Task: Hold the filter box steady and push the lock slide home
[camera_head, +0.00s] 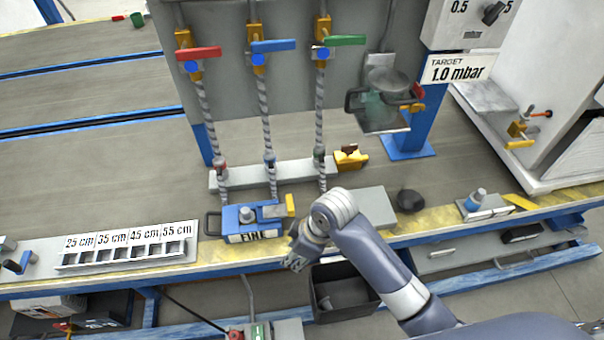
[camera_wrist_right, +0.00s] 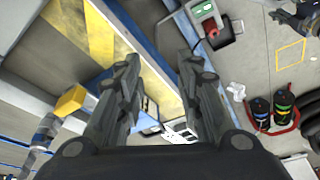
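The blue filter box (camera_head: 250,222), with a white "FINE" label and a grey knob on top, sits near the table's front edge in the head view. The yellow lock slide (camera_head: 290,206) stands out at the box's right end. My right gripper (camera_head: 295,262) is just in front of and below that end, apart from the slide. In the right wrist view my right gripper (camera_wrist_right: 160,95) has its two dark fingers spread, with nothing held between them. My left gripper is outside the head view; a dark jointed shape (camera_wrist_right: 293,18) at the wrist view's corner looks like it.
Three twisted hoses with red, blue and green valve handles (camera_head: 344,40) hang behind the box. A slotted length rack (camera_head: 130,250) lies left. A grey plate (camera_head: 368,205) and dark round piece (camera_head: 410,200) lie right. An open dark bin (camera_head: 345,292) sits below the edge.

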